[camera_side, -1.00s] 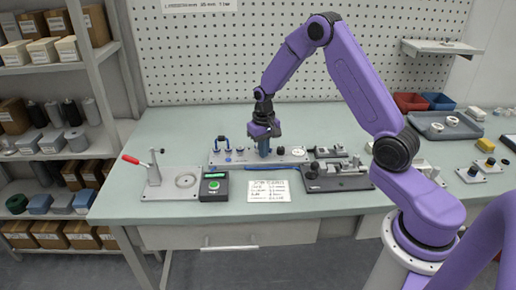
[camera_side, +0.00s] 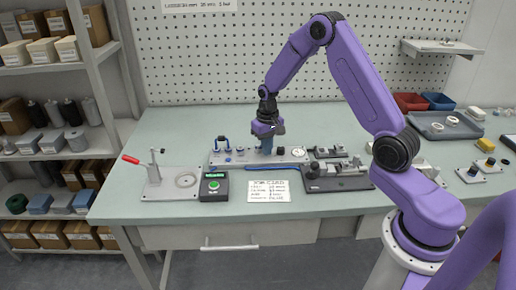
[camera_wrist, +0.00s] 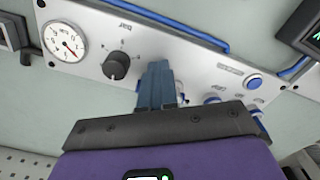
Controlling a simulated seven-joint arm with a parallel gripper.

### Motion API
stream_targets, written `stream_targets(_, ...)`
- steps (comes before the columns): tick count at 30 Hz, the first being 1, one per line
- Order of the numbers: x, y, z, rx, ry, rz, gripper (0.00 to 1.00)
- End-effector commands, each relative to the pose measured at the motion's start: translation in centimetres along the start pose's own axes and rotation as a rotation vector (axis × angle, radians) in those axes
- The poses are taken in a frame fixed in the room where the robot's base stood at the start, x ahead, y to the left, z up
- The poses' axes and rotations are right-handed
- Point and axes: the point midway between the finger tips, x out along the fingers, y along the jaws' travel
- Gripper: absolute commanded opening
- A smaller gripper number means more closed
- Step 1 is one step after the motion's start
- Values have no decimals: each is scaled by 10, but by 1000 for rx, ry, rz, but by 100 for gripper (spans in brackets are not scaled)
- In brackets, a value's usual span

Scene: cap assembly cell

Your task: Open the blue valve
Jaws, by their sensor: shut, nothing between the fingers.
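My gripper (camera_side: 266,150) is shut and empty, pointing down at the middle of the grey valve panel (camera_side: 216,160). In the wrist view its blue-grey fingers (camera_wrist: 157,68) are together in front of the panel (camera_wrist: 215,75), between a black knob (camera_wrist: 118,66) and a blue button (camera_wrist: 255,82). Whether the fingertips touch the panel I cannot tell. Small blue and white parts (camera_wrist: 183,96) show just beside the fingers, partly hidden. I cannot tell for sure which blue part is the valve.
A round gauge (camera_wrist: 64,42) with a red needle sits at one end of the panel. A blue tube (camera_wrist: 195,36) runs along its edge. A green-screen box (camera_side: 214,187), a paper card (camera_side: 269,191) and dark fixtures (camera_side: 338,178) stand nearby. The table behind the panel is clear.

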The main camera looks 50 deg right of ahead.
Motion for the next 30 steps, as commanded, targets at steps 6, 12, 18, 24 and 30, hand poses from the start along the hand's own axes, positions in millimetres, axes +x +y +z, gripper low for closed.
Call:
stream_targets(6,0,4,2,0,1,0,0)
stream_targets(12,-6,5,3,-1,2,0,0)
stream_targets(18,-23,5,3,0,3,-1,0)
stream_targets(24,-41,5,3,-1,3,-1,0)
stream_targets(30,-58,4,2,-1,4,-1,0)
